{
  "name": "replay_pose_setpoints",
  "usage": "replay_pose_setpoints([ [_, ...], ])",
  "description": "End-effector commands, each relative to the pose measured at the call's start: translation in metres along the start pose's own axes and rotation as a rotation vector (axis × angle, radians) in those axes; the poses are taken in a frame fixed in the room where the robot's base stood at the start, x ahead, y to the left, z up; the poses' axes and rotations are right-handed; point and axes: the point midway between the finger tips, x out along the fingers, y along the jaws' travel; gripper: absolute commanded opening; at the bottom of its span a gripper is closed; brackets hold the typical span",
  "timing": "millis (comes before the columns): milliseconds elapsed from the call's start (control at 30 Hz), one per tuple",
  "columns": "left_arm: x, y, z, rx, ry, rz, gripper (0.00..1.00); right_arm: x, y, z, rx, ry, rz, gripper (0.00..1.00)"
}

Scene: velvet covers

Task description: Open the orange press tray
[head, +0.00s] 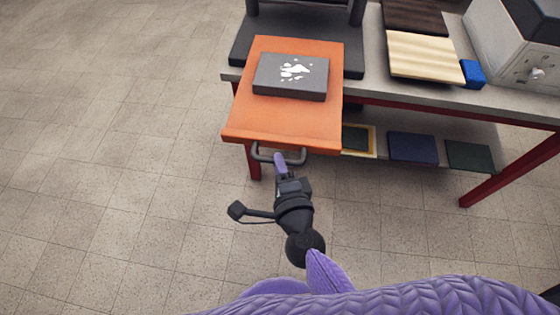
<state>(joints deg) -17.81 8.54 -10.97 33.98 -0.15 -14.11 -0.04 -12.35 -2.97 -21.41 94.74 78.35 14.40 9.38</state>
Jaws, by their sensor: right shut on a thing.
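The orange press tray (255,113) sticks out from the dark press (242,50) past the table's front edge. A dark grey block (277,90) with a white mark on its top lies on the tray. A dark bar handle (262,154) runs along the tray's front. My right gripper (281,161) is shut on the handle, reaching it from the front. The far side of the grip is hidden. My left gripper is not in view.
The grey table (420,90) on red legs carries a dark ribbed panel (415,17), a cream ribbed panel (425,55), a blue block (473,73) and a pale machine (505,50). Flat coloured pieces (412,147) lie on the lower shelf. The tiled floor at left is clear.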

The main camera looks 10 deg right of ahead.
Motion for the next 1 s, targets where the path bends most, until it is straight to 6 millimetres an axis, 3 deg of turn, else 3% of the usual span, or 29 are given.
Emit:
replay_pose_setpoints([
  [167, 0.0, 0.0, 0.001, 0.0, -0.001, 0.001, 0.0, 0.0, 0.001, 0.0, 0.0, 0.0, 0.001, 0.0],
  [200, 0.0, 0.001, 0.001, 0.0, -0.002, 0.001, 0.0, 0.0, 0.001, 0.0, 0.0, -0.001, 0.002, 0.22],
  [367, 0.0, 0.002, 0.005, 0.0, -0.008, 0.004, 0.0, 0.0, 0.0, 0.0, 0.0, -0.001, 0.001, 0.56],
  [667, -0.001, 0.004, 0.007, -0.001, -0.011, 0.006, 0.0, -0.003, 0.0, 0.0, -0.001, 0.0, 0.002, 0.56],
  [1000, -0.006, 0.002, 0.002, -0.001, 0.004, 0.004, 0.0, -0.069, 0.001, 0.0, -0.003, -0.001, 0.003, 0.56],
])
